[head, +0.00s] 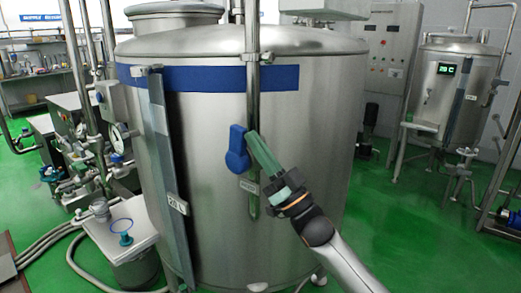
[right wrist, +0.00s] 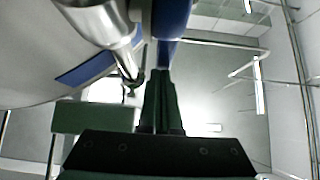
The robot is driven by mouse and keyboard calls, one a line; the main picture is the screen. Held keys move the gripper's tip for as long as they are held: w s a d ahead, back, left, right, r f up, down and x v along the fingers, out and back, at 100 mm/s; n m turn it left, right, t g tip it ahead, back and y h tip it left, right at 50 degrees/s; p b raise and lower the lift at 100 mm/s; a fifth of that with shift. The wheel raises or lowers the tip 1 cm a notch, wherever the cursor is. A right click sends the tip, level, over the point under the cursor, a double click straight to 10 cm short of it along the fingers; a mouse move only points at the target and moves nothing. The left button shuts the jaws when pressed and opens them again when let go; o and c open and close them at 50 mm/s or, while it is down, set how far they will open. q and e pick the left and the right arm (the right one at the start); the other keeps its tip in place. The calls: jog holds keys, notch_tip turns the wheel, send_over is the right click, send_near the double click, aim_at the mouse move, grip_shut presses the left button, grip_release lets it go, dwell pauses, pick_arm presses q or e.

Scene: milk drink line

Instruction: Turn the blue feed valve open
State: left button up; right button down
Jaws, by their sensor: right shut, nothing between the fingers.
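The blue feed valve (head: 238,150) sits on the vertical steel pipe (head: 253,85) in front of the big tank. Its blue handle hangs downward on the left side of the pipe in the head view. My right gripper (head: 252,137), with green fingers, is shut and empty. Its fingertips are right beside the valve's upper right edge; I cannot tell whether they touch. In the right wrist view, the shut fingers (right wrist: 162,85) point up at the blue handle (right wrist: 172,18), beside the steel pipe (right wrist: 110,22). My left gripper is not in view.
The large steel tank (head: 300,130) stands close behind the pipe. A grey upright strip (head: 165,170) stands left of the valve. A blue funnel-like part (head: 122,232) rests on a box at lower left. Green floor (head: 400,230) is open at right.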

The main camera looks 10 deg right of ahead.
jog(key=shift+w+a+r, duration=0.2)
jog(key=shift+r, duration=0.05)
dwell(0.8)
